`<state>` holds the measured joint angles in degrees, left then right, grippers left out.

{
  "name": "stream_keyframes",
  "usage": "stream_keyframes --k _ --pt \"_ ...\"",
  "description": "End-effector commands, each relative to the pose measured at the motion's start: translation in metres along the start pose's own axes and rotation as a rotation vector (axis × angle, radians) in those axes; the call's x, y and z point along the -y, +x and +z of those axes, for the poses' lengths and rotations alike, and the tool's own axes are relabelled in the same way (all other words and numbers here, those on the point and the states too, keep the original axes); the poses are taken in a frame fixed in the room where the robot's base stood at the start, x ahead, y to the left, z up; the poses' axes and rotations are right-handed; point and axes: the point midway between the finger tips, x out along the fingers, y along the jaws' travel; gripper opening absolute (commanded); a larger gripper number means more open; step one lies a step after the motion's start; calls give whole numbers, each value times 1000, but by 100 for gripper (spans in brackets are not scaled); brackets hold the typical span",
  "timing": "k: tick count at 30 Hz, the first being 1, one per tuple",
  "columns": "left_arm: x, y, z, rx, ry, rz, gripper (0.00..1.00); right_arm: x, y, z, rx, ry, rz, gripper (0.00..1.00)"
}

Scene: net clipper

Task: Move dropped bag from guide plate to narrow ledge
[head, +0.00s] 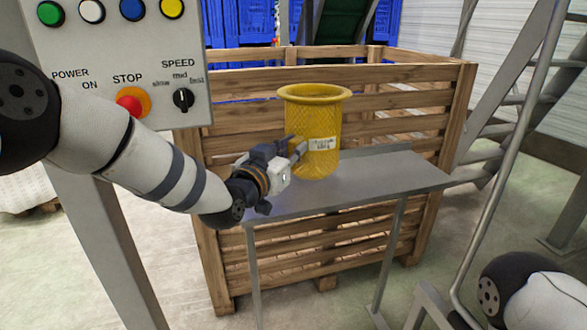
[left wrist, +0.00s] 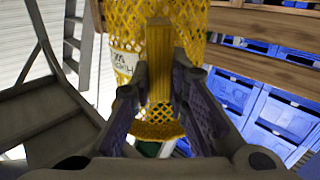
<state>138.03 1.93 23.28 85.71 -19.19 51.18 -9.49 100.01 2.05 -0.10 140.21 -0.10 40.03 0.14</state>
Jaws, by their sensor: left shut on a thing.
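A yellow mesh bag (head: 318,115) with an open flared top and a white label stands upright at the grey metal plate (head: 385,178) in front of the wooden crate. I cannot tell whether its bottom touches the plate or is just above it. My left gripper (head: 298,150) comes from the left and is shut on the near left side of the bag, low down. In the left wrist view, the fingers (left wrist: 160,82) close on a strip of the yellow bag (left wrist: 125,35), and its label shows at the left. My right gripper is out of view.
The wooden crate (head: 400,95) stands right behind the plate. A control panel (head: 120,60) with coloured buttons hangs at upper left, close to my left arm. Metal rails and stairs (head: 490,160) are on the right. The plate's right half is bare.

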Motion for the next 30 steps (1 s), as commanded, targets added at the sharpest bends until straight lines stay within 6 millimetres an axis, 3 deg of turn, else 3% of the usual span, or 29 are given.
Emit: stream_keyframes --k 8,19,20,22,30 --pt "6 6 38 1 1 1 0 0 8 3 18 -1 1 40" --pt "5 6 41 -3 2 1 0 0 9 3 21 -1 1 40" --pt "5 6 41 -3 2 1 20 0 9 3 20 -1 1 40" --pt "5 6 40 -4 3 1 35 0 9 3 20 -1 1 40" --pt "5 6 40 -4 2 1 35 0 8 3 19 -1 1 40"
